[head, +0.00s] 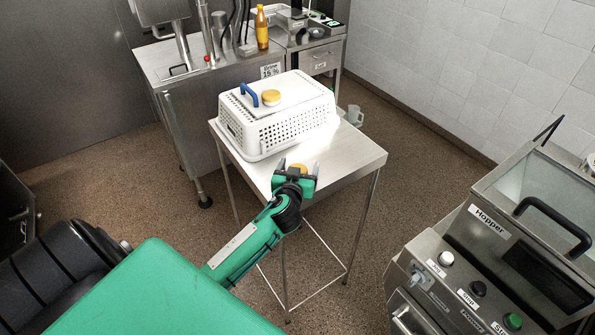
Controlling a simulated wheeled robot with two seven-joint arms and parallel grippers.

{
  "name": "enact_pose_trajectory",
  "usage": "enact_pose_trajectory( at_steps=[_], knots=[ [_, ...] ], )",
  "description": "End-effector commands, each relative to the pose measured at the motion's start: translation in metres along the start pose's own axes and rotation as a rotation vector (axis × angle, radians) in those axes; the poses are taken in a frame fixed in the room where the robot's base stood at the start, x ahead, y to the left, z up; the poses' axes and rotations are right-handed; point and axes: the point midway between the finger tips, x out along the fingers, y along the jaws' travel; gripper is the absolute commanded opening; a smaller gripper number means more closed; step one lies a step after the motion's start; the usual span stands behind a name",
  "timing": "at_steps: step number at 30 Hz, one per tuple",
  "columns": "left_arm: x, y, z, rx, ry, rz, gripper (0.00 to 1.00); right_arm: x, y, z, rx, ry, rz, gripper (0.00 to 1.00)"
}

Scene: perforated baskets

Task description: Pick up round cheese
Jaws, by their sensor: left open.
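A round yellow cheese (271,97) sits on top of the white perforated basket (285,128), which stands on a steel table. Another yellow-orange round piece (299,168) lies on the table in front of the basket, partly hidden by my left gripper (298,165). It shows between the two fingertips; I cannot tell if they touch it. My left gripper is open, its fingers pointing away towards the basket. My right gripper is not in view.
A blue handle-shaped thing (249,94) lies beside the cheese on the basket. The table (353,153) is bare at its right. A grey jug (355,116) shows behind it. A steel counter with a yellow bottle (262,28) stands behind; a hopper machine (500,240) stands right.

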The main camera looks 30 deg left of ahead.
Motion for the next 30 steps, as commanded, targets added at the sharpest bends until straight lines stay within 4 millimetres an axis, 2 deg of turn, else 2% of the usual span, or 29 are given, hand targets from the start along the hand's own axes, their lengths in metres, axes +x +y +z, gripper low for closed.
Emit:
enact_pose_trajectory(
  at_steps=[2, 9, 11, 18, 23, 30],
  knots=[
    [0.0, 0.0, 0.0, 0.0, 0.0, 0.0, 0.79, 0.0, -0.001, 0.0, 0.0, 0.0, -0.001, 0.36],
    [0.0, 0.0, 0.0, 0.0, 0.0, 0.0, 0.32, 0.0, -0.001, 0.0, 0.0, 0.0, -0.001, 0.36],
    [0.0, 0.0, 0.0, 0.0, 0.0, 0.0, 0.26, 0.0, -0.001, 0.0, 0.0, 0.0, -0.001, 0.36],
    [-0.001, 0.0, -0.001, 0.0, 0.001, 0.0, 0.26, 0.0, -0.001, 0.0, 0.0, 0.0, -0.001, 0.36],
    [-0.002, 0.0, -0.01, 0.0, 0.003, -0.002, 0.26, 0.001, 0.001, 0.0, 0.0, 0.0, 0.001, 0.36],
    [-0.007, 0.0, -0.048, -0.003, 0.006, 0.0, 0.26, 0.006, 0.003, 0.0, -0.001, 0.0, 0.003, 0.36]
  ],
)
